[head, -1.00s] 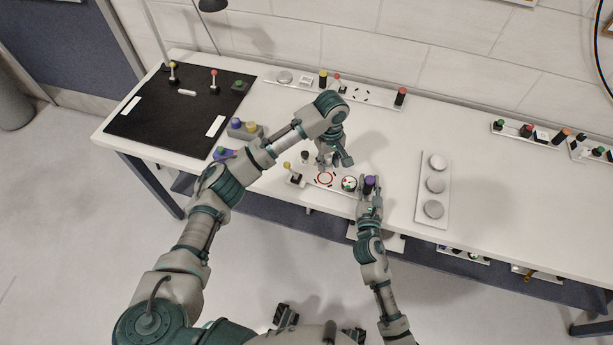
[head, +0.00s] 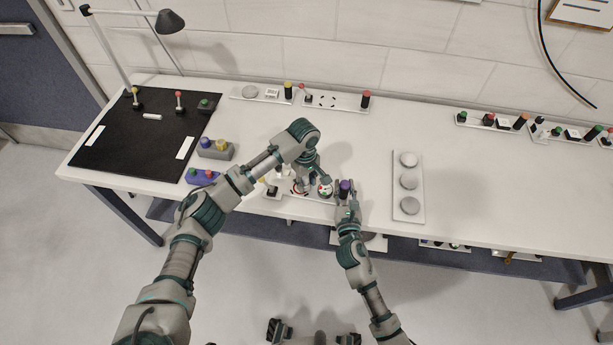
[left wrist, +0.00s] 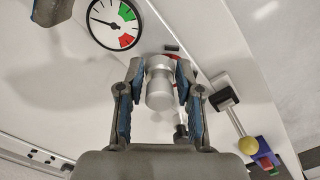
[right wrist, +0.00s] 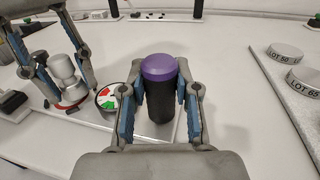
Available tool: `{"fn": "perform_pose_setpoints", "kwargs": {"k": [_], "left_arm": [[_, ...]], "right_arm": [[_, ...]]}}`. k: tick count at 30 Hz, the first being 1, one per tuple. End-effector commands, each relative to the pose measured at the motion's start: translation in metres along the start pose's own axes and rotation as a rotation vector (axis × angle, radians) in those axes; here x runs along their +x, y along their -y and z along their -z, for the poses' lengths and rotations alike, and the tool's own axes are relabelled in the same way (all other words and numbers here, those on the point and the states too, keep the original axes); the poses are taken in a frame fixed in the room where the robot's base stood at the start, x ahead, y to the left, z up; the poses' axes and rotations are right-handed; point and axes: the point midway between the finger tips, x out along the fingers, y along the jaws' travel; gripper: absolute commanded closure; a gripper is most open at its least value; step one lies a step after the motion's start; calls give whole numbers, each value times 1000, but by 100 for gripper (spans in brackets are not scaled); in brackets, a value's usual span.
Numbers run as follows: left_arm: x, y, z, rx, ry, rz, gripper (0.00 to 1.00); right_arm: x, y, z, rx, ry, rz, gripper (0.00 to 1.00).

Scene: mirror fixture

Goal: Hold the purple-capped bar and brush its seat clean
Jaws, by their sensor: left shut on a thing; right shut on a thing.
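A black bar with a purple cap (head: 345,187) stands upright in my right gripper (right wrist: 160,95), which is shut on it. In the right wrist view the purple cap (right wrist: 159,67) shows between the fingers. My left gripper (left wrist: 160,72) is shut on a silver-white round piece (left wrist: 159,88). In the right wrist view this piece (right wrist: 62,68) is over a red ring (right wrist: 72,101) on the white plate. The ring (head: 298,189) is partly hidden by my left gripper in the head view. I cannot tell whether the piece touches the plate.
A round gauge (head: 325,191) with green and red sectors lies between my grippers. A yellow-knobbed lever (left wrist: 247,145) stands beside the ring. A white plate with grey discs (head: 409,184) lies to the right. A black mat (head: 140,150) and lamp (head: 169,22) are at left.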

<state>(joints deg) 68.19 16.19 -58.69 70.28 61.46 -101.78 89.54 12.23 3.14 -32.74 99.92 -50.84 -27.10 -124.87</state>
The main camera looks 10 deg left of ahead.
Motion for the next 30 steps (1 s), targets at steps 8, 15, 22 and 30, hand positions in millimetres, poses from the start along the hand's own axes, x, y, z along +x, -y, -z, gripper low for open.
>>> {"fn": "perform_pose_setpoints", "kwargs": {"k": [8, 15, 22, 30], "left_arm": [[9, 14, 16, -2, 0, 1, 97], [9, 28, 33, -2, -1, 1, 97], [10, 12, 14, 1, 2, 0, 97], [7, -1, 0, 0, 1, -1, 97]], "right_arm": [[0, -1, 1, 0, -1, -1, 100], [0, 0, 1, 0, -1, -1, 100], [0, 0, 1, 0, -1, -1, 100], [0, 0, 1, -1, -1, -1, 100]]}}
